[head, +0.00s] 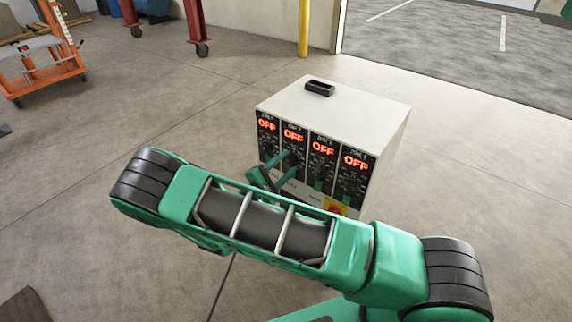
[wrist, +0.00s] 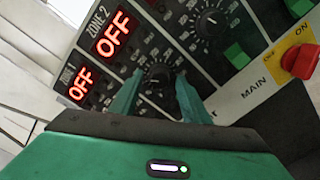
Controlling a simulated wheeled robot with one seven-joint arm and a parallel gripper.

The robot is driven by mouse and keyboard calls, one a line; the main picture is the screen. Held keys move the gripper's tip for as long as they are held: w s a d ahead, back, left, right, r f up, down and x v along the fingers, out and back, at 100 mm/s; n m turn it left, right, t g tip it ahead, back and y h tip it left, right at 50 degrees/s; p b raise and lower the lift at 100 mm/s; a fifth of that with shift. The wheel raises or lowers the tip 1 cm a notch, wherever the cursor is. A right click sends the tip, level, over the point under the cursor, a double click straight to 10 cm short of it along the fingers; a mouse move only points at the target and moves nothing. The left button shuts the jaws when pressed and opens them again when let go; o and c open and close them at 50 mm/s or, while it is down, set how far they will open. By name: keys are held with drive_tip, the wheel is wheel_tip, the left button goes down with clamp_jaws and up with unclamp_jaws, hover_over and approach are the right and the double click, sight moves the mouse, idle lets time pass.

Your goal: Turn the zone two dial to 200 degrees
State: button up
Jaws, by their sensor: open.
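The white controller box (head: 350,100) has several zone columns on its front, each with a red OFF display. The zone two display (head: 293,136) reads OFF, and it also shows in the wrist view (wrist: 115,34). The black zone two dial (wrist: 160,76) lies below that display, between my gripper's fingers. My gripper (wrist: 158,92) is open, with one green finger on each side of the dial; I cannot tell whether they touch it. In the head view my gripper (head: 278,170) is at the second column and partly hides it. The dial's pointer setting is not readable.
The zone three dial (wrist: 211,22) is close to the right finger. A red main switch (wrist: 300,62) on a yellow plate sits at lower right of the panel. A black handle (head: 320,88) is on the box top.

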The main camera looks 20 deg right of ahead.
drive_tip(key=shift+w+d, duration=0.25)
drive_tip(key=shift+d, duration=0.1)
drive_tip(key=c, duration=1.1)
drive_tip(key=shift+o, duration=0.2)
drive_tip(key=shift+s+f+m, duration=0.1)
drive_tip(key=shift+f+m, duration=0.05)
drive_tip(key=shift+m, duration=3.05)
